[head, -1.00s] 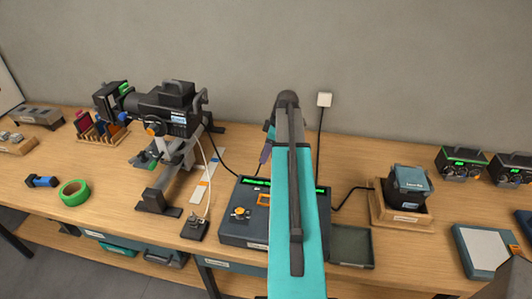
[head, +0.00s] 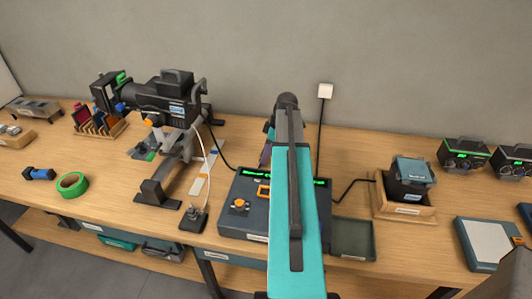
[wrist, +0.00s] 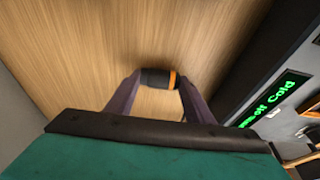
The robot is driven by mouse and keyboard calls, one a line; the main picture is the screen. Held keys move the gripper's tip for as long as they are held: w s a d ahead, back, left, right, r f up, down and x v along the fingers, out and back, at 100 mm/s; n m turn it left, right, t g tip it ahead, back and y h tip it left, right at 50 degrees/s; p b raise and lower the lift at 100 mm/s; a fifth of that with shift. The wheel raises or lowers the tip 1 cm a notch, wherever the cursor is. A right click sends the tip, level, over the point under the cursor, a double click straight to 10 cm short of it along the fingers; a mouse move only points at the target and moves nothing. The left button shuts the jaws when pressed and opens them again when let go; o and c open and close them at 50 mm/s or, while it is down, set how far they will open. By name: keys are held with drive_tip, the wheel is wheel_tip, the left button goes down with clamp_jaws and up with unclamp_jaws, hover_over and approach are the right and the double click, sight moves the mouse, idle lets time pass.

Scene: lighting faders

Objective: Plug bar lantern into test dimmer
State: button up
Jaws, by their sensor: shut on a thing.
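The bar lantern (head: 165,104) is a black fixture on a stand at the left in the head view. A black cable runs from it down toward the dimmer. My gripper (wrist: 158,82) has purple fingers shut on a black plug (wrist: 154,78) with an orange ring, above bare wood. In the head view my arm hides the plug and part of the dimmer. The dimmer's socket cannot be made out.
A wooden tray (head: 407,213) with a dark, blue-topped unit stands right of the dimmer, joined by a cable. An empty dark tray (head: 353,240) sits between them. A small black block (head: 194,219) with a white cable lies left. A green tape roll (head: 72,186) is further left.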

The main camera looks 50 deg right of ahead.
drive_tip(key=o, duration=1.2)
drive_tip(key=shift+r, duration=0.1)
drive_tip(key=shift+b+v, duration=1.75)
drive_tip(key=shift+v, duration=5.05)
drive_tip(key=shift+d+r, duration=0.1)
